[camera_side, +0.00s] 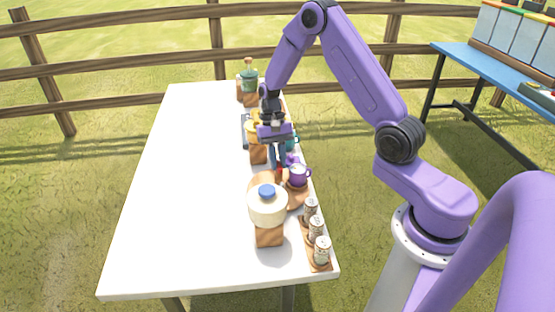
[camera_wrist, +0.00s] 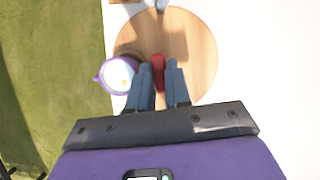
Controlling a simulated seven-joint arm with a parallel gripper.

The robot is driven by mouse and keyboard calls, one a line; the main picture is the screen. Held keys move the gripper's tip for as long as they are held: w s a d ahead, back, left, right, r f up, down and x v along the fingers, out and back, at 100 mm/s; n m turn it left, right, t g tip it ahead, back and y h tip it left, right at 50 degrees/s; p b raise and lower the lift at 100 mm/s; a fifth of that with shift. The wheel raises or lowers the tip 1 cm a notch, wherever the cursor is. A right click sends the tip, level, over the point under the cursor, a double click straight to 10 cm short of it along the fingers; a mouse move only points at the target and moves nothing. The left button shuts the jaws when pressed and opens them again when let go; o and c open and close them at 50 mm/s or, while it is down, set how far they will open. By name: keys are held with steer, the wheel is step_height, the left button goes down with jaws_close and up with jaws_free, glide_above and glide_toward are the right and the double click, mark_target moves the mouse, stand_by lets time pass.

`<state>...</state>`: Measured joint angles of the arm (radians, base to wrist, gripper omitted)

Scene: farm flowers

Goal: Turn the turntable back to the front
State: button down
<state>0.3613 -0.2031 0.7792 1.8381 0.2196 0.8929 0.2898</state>
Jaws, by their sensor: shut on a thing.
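The turntable (camera_wrist: 195,45) is a round wooden disc, seen from above in the wrist view. In the side view, its edge (camera_side: 297,199) shows beside the cream pot. A red upright handle (camera_wrist: 158,72) stands on it, left of the disc's middle in the wrist view. My gripper (camera_wrist: 160,68) is shut on this red handle, one blue-grey finger on each side. In the side view my gripper (camera_side: 278,165) points down at the disc, and the handle is mostly hidden. A purple mug (camera_side: 298,177) with a pale inside stands at the disc's edge; the wrist view shows it too (camera_wrist: 103,76).
A cream pot (camera_side: 267,207) with a blue lid stands close by, on or above a wooden block (camera_side: 269,237). Several small jars (camera_side: 316,229) line the table's right edge. A green bottle (camera_side: 249,80) stands at the far end. The white table's (camera_side: 185,180) left side is clear.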

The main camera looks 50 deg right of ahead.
steer(key=shift+r+m+t+y, duration=0.1)
steer(key=shift+m+t+y, duration=0.25)
steer(key=shift+m, duration=0.65)
steer(key=c, duration=1.1)
jaws_free()
steer(key=shift+o, duration=0.2)
steer(key=v, duration=1.7)
steer(key=shift+r, duration=0.2)
steer(key=shift+w, duration=0.1)
